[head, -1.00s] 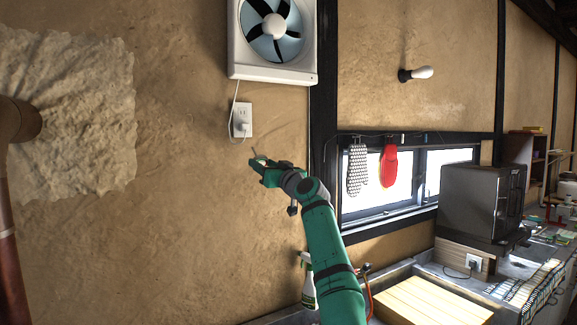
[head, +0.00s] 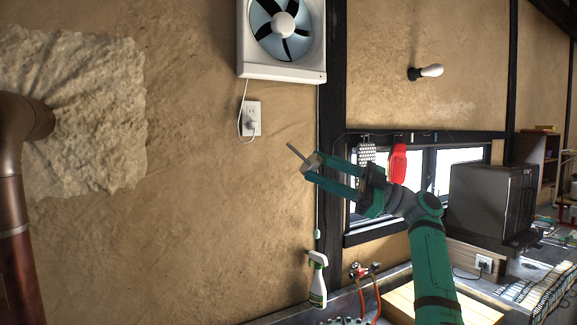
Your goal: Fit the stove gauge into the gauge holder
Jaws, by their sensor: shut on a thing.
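My gripper (head: 313,167) is in the middle of the head view, its two green fingers pointing left. It is shut on the stove gauge (head: 309,163), a small greyish-tan piece with a thin dark stem that sticks out up and to the left. The gauge is in the air in front of the clay wall, below and right of the wall outlet, and touches nothing else that I can see. Its dial face cannot be made out. I cannot pick out the gauge holder in this view.
A brown stovepipe (head: 17,190) stands at the far left by a rough plaster patch (head: 85,115). A fan (head: 283,35) and an outlet (head: 251,118) with a cord are on the wall. A spray bottle (head: 317,280) is below my gripper. The wall area left of my gripper is clear.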

